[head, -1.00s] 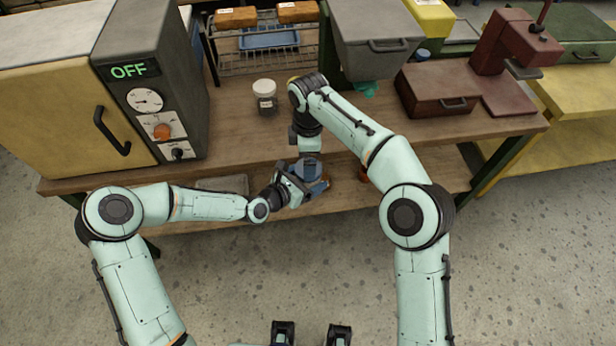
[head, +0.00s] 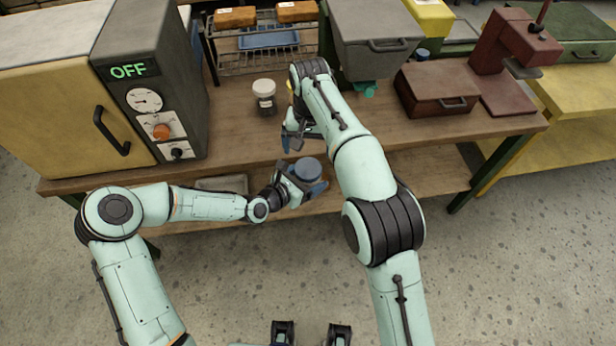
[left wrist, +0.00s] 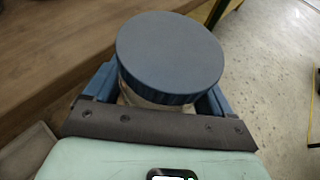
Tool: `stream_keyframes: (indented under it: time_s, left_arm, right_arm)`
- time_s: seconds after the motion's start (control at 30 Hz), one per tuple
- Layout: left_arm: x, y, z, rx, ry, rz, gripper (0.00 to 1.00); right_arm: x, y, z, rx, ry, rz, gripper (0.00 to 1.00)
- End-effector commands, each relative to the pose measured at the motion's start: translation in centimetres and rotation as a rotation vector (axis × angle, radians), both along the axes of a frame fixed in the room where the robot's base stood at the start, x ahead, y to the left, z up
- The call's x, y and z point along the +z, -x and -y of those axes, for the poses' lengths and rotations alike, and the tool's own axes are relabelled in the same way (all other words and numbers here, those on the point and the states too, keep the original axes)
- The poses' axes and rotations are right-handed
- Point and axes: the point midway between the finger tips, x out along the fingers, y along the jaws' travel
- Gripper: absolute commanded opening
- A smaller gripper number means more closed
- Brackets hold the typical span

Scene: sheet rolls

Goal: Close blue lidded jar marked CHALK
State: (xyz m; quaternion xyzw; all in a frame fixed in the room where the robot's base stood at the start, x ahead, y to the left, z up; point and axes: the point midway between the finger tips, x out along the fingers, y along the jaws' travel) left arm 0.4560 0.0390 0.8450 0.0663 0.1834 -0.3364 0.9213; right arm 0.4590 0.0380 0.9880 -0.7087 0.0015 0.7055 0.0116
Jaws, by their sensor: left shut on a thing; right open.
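The blue-lidded jar (head: 308,169) is in my left gripper (head: 302,188), held out in front of the bench edge. In the left wrist view the round blue lid (left wrist: 170,55) sits on top of the jar, and a little of the pale body (left wrist: 140,97) shows below it. The blue fingers of my left gripper are on both sides of the jar. No CHALK marking can be read. My right gripper (head: 294,138) is open and empty, above the bench front and apart from the lid.
A clear jar with a white lid (head: 264,97) stands on the wooden bench (head: 235,135). An oven-like cabinet (head: 60,90) with an OFF display is at left. A grey bin (head: 375,45) and a dark red box (head: 435,88) are at right. Bare floor lies in front.

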Motion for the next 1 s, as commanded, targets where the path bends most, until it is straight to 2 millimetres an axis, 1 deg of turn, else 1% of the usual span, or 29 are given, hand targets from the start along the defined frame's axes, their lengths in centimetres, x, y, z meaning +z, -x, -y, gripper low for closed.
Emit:
stream_keyframes:
  time_s: [0.1,0.2,0.57,0.67,0.73,1.0]
  left_arm:
    - [0.1,0.0,0.0,0.0,0.001,0.002,0.0]
    - [0.1,0.0,0.0,0.0,0.001,0.002,0.0]
    - [0.1,0.0,0.0,0.0,0.001,0.002,0.0]
    - [0.1,0.0,0.0,0.0,0.001,0.002,0.0]
    - [0.1,0.0,0.0,0.0,0.001,0.002,0.0]
    - [0.1,0.0,0.0,0.0,0.001,0.002,0.0]
  right_arm:
    - [0.1,0.1,-0.1,-0.099,0.009,-0.005,0.97]
    - [0.1,0.2,0.0,-0.136,0.013,-0.006,0.97]
    - [-0.1,0.2,0.0,-0.14,0.013,-0.007,0.97]
    - [-0.8,0.2,0.0,-0.139,0.014,-0.009,0.97]
    - [-1.7,0.2,0.0,-0.139,0.015,-0.01,0.97]
    - [-5.9,0.2,0.0,-0.139,0.016,-0.009,0.97]
